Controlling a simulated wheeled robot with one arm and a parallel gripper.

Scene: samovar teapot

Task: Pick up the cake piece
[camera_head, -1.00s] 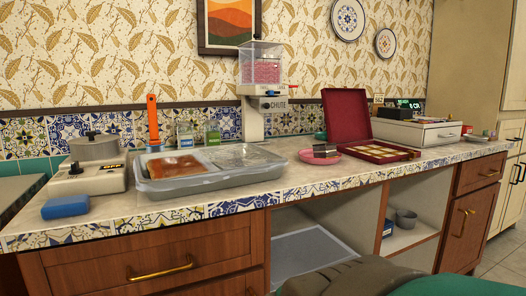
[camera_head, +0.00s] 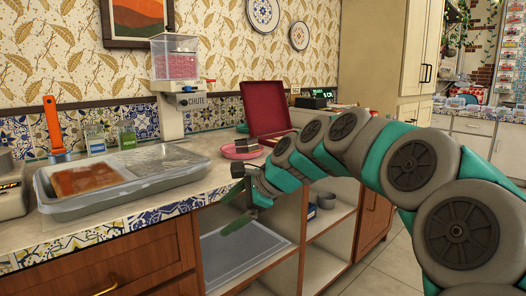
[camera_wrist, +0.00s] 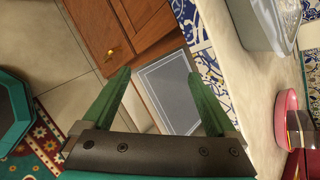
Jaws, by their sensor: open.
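The cake piece (camera_head: 246,145) is a small dark brown block with a paler layer. It sits on a pink plate (camera_head: 231,154) on the counter, in front of the open red box. In the wrist view the plate (camera_wrist: 287,103) and the cake piece (camera_wrist: 301,128) are at the right edge, partly cut off. My gripper (camera_head: 222,218) is open and empty in front of the counter's edge, lower than the plate. Its green fingers (camera_wrist: 158,75) point over the open cabinet, away from the cake.
A grey tray (camera_head: 75,212) with an orange-brown slab stands left of the plate. A chute dispenser (camera_head: 173,118) stands behind, and the red box (camera_head: 266,110) is behind and right of the plate. The tiled counter edge (camera_head: 160,212) lies close to my gripper.

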